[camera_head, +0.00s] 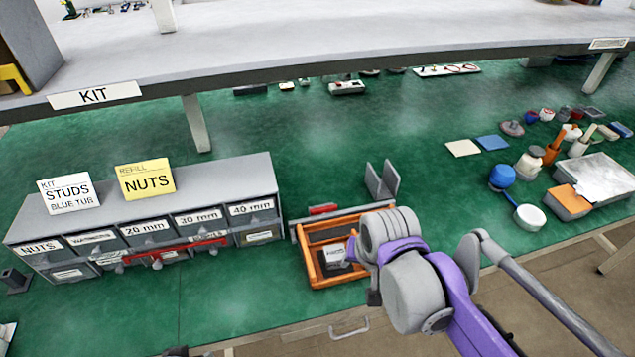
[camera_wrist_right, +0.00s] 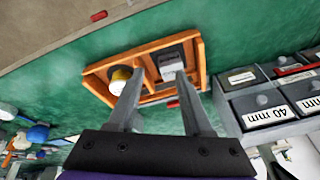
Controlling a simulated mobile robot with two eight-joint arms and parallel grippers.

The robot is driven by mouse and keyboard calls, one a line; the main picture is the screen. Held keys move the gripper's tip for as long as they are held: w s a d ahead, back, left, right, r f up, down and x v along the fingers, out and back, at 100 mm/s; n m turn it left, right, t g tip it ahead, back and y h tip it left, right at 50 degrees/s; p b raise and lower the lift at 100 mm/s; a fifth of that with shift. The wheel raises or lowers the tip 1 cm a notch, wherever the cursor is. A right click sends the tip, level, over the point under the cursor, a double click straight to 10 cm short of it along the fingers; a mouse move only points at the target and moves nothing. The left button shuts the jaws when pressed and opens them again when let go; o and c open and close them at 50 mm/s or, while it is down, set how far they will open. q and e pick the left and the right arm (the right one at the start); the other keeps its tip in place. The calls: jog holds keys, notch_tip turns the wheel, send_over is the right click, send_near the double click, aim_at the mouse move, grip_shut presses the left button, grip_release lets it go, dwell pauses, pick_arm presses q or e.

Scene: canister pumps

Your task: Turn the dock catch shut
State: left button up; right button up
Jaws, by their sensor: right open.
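An orange tray (camera_head: 312,275) sits on the green table, right of the drawer unit, with a grey bar along its far side. A small red piece (camera_head: 323,209) beside that bar looks like the dock catch; I cannot tell its turn position. My right gripper (camera_wrist_right: 155,78) is open and empty above the tray, fingers apart. In the head view my right arm hides its fingertips and part of the tray. My left gripper is not in view.
A grey drawer unit (camera_head: 150,215) with a red bar (camera_head: 175,252) across its front stands left. A grey upright bracket (camera_head: 382,182) stands behind the tray. Jars and a grey bin (camera_head: 597,180) are at the right. A shelf (camera_head: 300,45) overhangs the back. Green table between is clear.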

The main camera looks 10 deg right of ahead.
jog(key=w+r+m+g, duration=0.1)
jog(key=w+r+m, duration=0.15)
jog(key=w, duration=0.45)
jog(key=w+r+m+g, duration=0.15)
jog(key=w+m, duration=0.25)
jog(key=w, duration=0.4)
jog(key=m+g, duration=0.2)
jog(key=m, duration=0.5)
send_over(321, 208)
notch_tip(321, 208, down, 5)
jog(key=shift+t, duration=0.25)
notch_tip(321, 208, down, 10)
jog(key=shift+s+f+b, duration=0.1)
jog(key=shift+b, duration=0.25)
jog(key=shift+c, duration=0.2)
grip_shut()
